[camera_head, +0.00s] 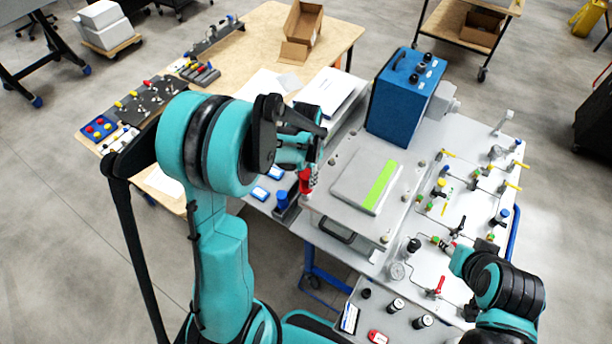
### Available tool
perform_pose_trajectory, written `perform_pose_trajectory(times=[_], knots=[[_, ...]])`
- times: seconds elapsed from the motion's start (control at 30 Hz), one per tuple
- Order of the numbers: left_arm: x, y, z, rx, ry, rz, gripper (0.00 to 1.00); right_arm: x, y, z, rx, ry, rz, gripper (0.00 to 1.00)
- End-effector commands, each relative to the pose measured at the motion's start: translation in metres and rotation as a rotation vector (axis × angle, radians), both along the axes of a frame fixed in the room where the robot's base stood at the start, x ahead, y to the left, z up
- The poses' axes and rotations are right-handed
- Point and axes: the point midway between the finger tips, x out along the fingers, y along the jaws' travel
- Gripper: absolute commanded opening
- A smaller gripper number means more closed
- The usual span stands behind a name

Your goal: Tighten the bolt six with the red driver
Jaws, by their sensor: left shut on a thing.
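The red driver (306,181) is upright at the left edge of the grey analyser housing (345,208). My left gripper (306,168) is above the driver and shut on its upper part; my arm partly hides the jaws. The driver's tip is too small to make out. Small bolt heads show around the housing's top plate, such as one at the front corner (385,239) and one at the right (422,163). I see no numbers, so I cannot tell which is bolt six. My right arm is at the lower right; its jaws cannot be made out.
A raised panel with a green strip (378,187) lies on the housing. A blue box (402,100) stands behind it. Valves and tubing fill the board (455,205) at the right. A dark blue holder (285,205) stands left of the driver. A wooden table (262,48) is behind.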

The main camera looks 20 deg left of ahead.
Motion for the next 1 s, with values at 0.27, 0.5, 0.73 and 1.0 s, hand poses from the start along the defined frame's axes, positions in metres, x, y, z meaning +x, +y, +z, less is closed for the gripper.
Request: perform_pose_trajectory(times=[0.27, 0.5, 0.73, 1.0], knots=[[0.0, 0.0, -0.001, 0.0, 0.0, -0.108, 0.0, 0.0, 0.0, -0.005, 0.0, 0.0, 0.0, 0.4], [0.0, 0.0, -0.003, -0.001, -0.001, -0.528, 0.0, 0.0, 0.0, -0.02, 0.0, 0.0, 0.0, 0.4], [0.001, 0.0, -0.003, -0.001, -0.001, -0.933, 0.0, 0.0, 0.0, -0.031, 0.0, 0.0, 0.0, 0.4], [0.001, 0.0, -0.003, -0.001, -0.001, -1.409, 0.0, 0.0, 0.0, -0.042, 0.0, 0.0, 0.0, 0.4]])
